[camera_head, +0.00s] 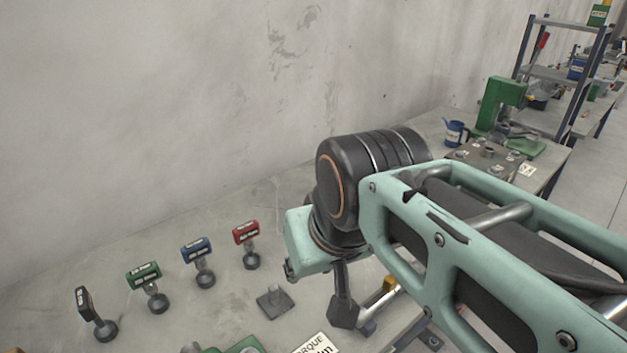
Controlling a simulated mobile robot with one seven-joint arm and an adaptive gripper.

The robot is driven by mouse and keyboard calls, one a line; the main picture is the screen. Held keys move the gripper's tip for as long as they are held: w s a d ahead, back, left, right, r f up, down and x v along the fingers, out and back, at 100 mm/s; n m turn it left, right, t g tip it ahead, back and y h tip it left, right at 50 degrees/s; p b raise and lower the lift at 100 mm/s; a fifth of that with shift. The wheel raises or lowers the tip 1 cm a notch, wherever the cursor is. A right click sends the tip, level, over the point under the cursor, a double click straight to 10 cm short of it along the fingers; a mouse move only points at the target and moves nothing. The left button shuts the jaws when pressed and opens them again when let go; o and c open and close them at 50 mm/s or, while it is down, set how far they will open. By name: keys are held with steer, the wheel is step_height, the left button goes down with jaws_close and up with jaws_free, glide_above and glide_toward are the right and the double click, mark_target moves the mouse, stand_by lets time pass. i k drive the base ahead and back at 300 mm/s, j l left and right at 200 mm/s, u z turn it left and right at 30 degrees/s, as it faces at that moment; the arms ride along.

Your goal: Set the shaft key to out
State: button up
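I cannot pick out the shaft key with certainty, as the small labels are not legible. Several knobs with labelled handles stand on the bench: a black one (87,303), a green one (144,275), a blue one (196,249) and a red one (246,232). My gripper (345,304) points down at the bench, right of these knobs and apart from them. My wrist and arm cover most of it, so its opening does not show. A metal rod with an orange-yellow part (389,284) lies beside it, partly hidden by my arm.
A small dark plate with a peg (275,302) sits left of my gripper. A white torque sign (317,345) and a green part (240,346) are at the bottom edge. A concrete wall (150,100) closes the back. A green press (500,102) and blue mug (454,133) stand further right.

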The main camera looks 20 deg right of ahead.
mark_target(389, 283)
steer(key=z, duration=1.05)
steer(key=l+u, duration=0.15)
steer(key=k, duration=0.15)
steer(key=i+l+z, duration=0.25)
steer(key=k+j+z, duration=0.1)
steer(key=z, duration=0.15)
steer(key=i+l+u, duration=0.1)
steer(key=u, duration=0.15)
